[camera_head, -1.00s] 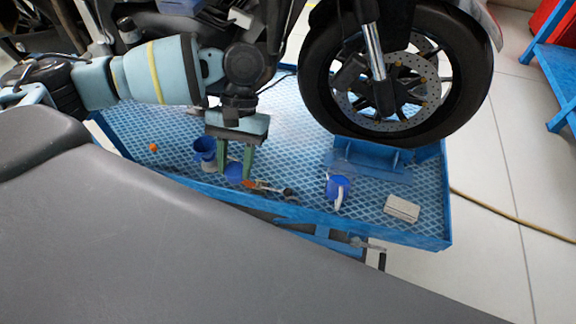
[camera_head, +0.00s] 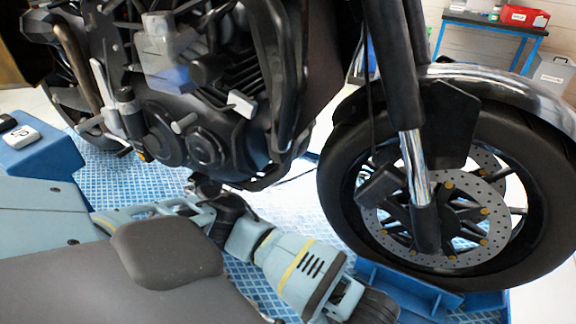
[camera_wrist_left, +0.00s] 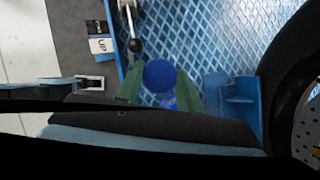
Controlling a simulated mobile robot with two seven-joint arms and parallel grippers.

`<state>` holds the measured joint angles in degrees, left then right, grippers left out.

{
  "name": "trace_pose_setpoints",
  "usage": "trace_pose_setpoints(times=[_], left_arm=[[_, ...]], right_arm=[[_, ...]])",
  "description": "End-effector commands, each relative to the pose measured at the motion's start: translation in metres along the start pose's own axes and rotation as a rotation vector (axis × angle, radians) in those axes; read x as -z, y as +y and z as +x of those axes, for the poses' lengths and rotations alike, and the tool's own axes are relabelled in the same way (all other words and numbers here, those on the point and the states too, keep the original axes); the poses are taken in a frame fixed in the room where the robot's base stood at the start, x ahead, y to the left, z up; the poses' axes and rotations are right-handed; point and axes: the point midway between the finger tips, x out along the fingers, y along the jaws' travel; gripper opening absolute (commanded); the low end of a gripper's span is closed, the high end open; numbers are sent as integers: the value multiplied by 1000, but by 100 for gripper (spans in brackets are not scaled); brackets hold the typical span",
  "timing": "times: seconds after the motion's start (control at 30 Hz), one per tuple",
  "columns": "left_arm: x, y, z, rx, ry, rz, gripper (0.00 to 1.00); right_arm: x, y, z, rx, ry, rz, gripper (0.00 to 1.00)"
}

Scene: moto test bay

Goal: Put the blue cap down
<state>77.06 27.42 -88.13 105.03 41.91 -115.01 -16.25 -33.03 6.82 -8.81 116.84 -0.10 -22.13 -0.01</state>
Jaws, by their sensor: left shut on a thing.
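The blue cap (camera_wrist_left: 160,76) is a round blue disc in the left wrist view. It sits between the green fingers of my left gripper (camera_wrist_left: 160,88), which is shut on it. The blue patterned platform (camera_wrist_left: 225,35) lies beneath; how high the cap is above it I cannot tell. A second bit of blue shows just below the cap between the fingers, too small to identify. In the head view my left arm reaches to the lower right and its gripper is out of frame. My right gripper is in neither view.
The motorcycle's front wheel (camera_head: 345,200) stands to the right, by a blue wheel bracket (camera_wrist_left: 232,105). A metal lever with a dark knob (camera_wrist_left: 134,44) lies near the platform edge. A white block marked "UP" (camera_wrist_left: 101,45) is at upper left.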

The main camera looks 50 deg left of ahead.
Motion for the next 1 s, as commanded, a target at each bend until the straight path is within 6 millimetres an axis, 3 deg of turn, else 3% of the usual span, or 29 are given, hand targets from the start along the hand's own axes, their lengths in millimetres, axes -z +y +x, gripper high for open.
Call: trace_pose_setpoints(times=[0.03, 0.2, 0.57, 1.0], left_arm=[[5, 2, 11, 26, 2, 54, 4], [7, 0, 27, 120, 5, 196, 4], [-1, -3, 47, 220, 6, 348, 4], [-46, -4, 92, 403, 1, 630, 4]], right_arm=[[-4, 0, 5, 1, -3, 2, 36], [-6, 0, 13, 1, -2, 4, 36], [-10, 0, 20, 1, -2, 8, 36], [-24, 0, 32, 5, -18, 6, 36]])
